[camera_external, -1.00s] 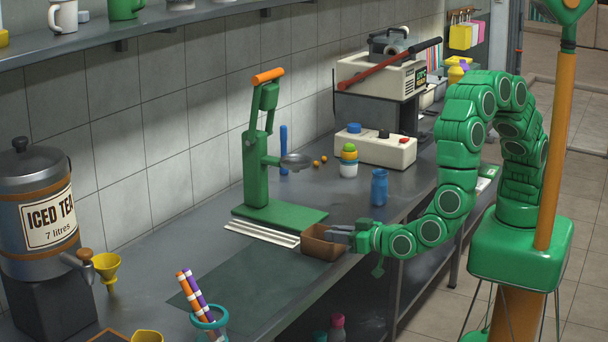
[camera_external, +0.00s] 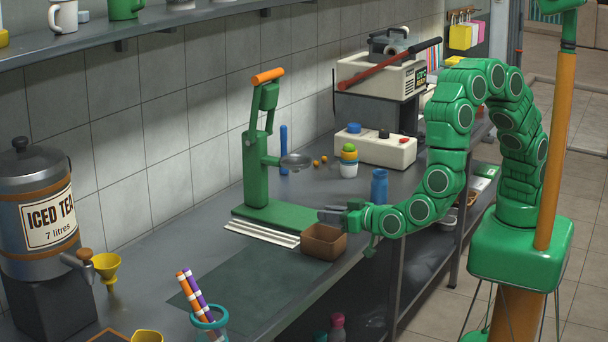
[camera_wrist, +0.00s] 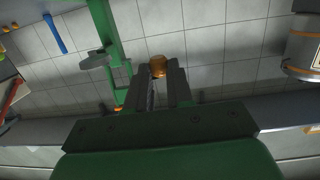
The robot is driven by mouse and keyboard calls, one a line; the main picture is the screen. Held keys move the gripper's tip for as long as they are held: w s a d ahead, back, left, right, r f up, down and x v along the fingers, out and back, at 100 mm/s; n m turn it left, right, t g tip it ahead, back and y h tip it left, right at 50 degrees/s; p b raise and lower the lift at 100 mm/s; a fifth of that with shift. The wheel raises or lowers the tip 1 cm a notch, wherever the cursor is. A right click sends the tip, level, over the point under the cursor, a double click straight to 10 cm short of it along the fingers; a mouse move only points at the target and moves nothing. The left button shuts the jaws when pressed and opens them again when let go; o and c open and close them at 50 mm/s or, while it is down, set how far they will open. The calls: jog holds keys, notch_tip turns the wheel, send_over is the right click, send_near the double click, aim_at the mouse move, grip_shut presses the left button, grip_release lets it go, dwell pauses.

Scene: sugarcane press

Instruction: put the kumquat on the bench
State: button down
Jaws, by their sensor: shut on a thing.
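A small orange kumquat (camera_wrist: 157,68) sits between the fingertips of my gripper (camera_wrist: 161,74) in the wrist view. My gripper (camera_external: 328,215) is shut on it, above the brown box (camera_external: 323,241) and in front of the green press (camera_external: 270,212) in the external view. The kumquat cannot be made out there. The grey bench (camera_external: 345,188) runs along the tiled wall beneath. Two small orange fruits (camera_external: 319,161) lie on the bench behind the press dish.
A blue cup (camera_external: 379,187) stands right of my gripper. White strips (camera_external: 262,233) and a dark mat (camera_external: 245,285) lie left of the box. A cup of striped sticks (camera_external: 209,320) and a tea urn (camera_external: 40,230) stand further left. Bare bench lies behind the blue cup.

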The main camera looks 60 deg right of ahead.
jog(key=w+d+r, duration=0.2)
jog(key=w+d, duration=0.4)
jog(key=w, duration=0.1)
jog(key=w+d+r+m+h, duration=0.1)
jog(key=w+d+r, duration=0.2)
jog(key=w+d, duration=0.3)
jog(key=w+d+r+h, duration=0.1)
jog(key=w+d+r, duration=0.2)
jog(key=w+d, duration=0.3)
jog(key=shift+w, duration=0.9)
jog(key=w+d+r, duration=0.2)
jog(key=d, duration=0.6)
jog(key=w+d+r+m+h, duration=0.1)
jog(key=w+d+r, duration=0.1)
jog(key=d, duration=0.7)
jog(key=w+d+r+m+g+h, duration=0.1)
jog(key=w+d+r, duration=0.2)
jog(key=d, duration=0.6)
jog(key=shift+d+r, duration=0.15)
jog(key=shift+d, duration=0.05)
